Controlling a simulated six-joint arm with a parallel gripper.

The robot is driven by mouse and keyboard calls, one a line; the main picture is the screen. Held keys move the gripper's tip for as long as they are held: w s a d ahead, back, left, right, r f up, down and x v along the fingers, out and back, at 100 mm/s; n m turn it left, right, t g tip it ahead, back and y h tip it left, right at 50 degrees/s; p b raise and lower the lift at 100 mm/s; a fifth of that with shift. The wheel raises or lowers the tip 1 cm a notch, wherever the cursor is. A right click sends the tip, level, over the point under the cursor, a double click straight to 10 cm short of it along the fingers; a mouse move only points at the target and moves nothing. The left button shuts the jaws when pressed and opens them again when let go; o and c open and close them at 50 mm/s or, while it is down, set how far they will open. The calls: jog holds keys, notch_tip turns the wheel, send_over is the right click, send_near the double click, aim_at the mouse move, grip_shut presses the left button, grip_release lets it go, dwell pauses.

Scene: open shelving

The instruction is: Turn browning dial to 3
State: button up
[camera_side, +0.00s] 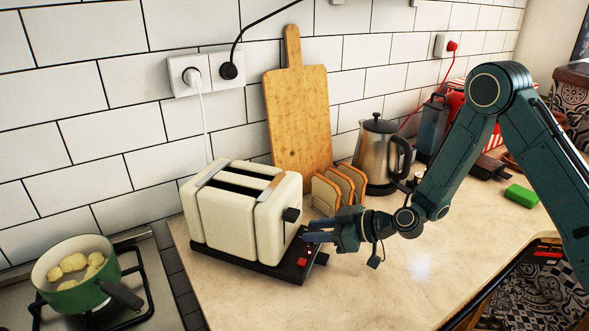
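A cream toaster (218,222) with two slots stands on a black base (262,268) on the counter. Its black lever (291,214) sticks out high on the right end. A red button (302,262) and small light marks show low on the base at that end. I cannot make out the browning dial or its setting; my gripper may cover it. My gripper (311,231) is at the toaster's right end, below and right of the lever, with its fingers pointing left at the end face. I cannot tell whether the fingertips touch anything or how far apart they are.
Bread slices (331,189) stand in a rack behind my gripper, near a steel kettle (374,148). A wooden board (297,115) leans on the tiled wall. A green pot (76,280) sits on the hob at left. A green sponge (521,197) lies at right. The front counter is clear.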

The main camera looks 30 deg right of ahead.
jog(key=shift+w+a+f, duration=0.15)
jog(key=shift+w, duration=0.1)
grip_shut()
jog(key=shift+s+f+m+h, duration=0.1)
jog(key=shift+m+h, duration=0.2)
jog(key=shift+h, duration=0.1)
jog(key=shift+s+a+f+m+t+h, duration=0.1)
jog(key=shift+m+t+h, duration=0.15)
jog(key=shift+m+h, duration=0.15)
jog(key=shift+s+a+f+m+t+h, duration=0.1)
jog(key=shift+m+t+h, duration=0.15)
jog(key=shift+m+h, duration=0.15)
jog(key=shift+m+t+h, duration=0.4)
jog(key=shift+m+h, duration=0.1)
